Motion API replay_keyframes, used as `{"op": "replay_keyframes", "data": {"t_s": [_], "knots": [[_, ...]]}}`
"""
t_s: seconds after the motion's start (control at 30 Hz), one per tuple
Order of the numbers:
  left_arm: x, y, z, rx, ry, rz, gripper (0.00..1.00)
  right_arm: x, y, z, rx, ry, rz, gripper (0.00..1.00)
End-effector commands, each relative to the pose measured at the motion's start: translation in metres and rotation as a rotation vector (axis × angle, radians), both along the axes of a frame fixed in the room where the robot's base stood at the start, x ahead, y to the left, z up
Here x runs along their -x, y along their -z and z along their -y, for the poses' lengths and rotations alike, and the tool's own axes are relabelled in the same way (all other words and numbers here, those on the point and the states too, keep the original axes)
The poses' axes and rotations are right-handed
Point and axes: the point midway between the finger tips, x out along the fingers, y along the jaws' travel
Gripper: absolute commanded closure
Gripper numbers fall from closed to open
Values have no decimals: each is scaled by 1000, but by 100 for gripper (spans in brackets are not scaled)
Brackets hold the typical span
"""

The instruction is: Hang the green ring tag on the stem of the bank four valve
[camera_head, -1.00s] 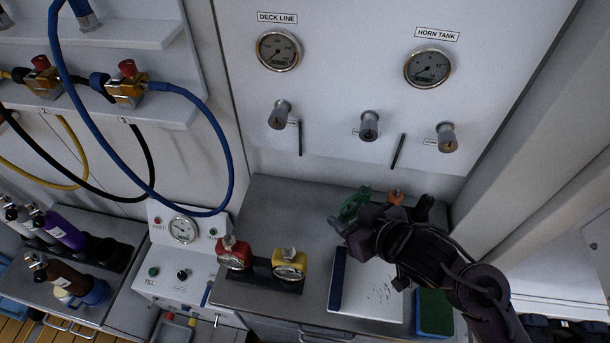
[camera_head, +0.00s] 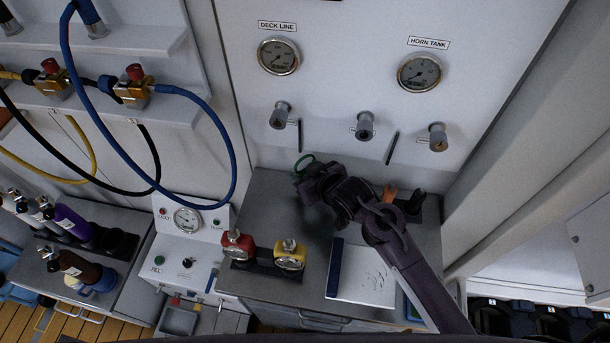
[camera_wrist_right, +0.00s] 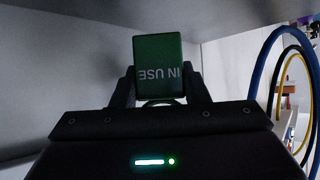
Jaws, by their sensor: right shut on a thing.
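My right gripper (camera_head: 308,178) is shut on the green ring tag. The ring (camera_head: 304,162) shows at the gripper's tip in the head view, held above the grey counter and in front of the white panel. The wrist view shows the green tag plate (camera_wrist_right: 158,68) between the fingers, its "IN USE" lettering upside down. Three grey valve stems stick out of the panel: a left one (camera_head: 281,115), a middle one (camera_head: 365,125) and a right one (camera_head: 437,137). Their small labels are too blurred to read. The tag is below the left stem and apart from it. My left gripper is not in view.
Gauges (camera_head: 278,56) sit above the stems, and dark slim bars (camera_head: 393,148) lie between them. On the counter are a red valve (camera_head: 238,246), a yellow valve (camera_head: 290,256), a notepad (camera_head: 360,277) and an orange tag (camera_head: 389,193). A blue hose (camera_head: 222,135) loops at left.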

Motion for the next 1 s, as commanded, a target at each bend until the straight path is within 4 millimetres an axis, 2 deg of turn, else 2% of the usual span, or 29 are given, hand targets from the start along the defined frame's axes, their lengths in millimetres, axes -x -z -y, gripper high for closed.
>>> {"op": "replay_keyframes", "data": {"t_s": [0.03, 0.13, 0.6, 0.63, 0.73, 0.8, 1.0], "knots": [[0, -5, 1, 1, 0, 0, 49, 0, 7, 0, 0, 0, -5, 84], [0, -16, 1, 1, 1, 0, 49, 0, 13, 0, 0, 1, -1, 84], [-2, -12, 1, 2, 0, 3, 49, 0, 24, 0, -1, -1, 1, 84], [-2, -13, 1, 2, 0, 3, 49, 0, 23, 0, -1, -1, 1, 55], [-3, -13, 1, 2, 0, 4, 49, 0, 23, 0, -1, 0, 1, 42], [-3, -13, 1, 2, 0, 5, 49, 0, 23, 0, -1, 0, 1, 37], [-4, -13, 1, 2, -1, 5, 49, 0, 23, 1, 0, 2, 1, 37]]}}
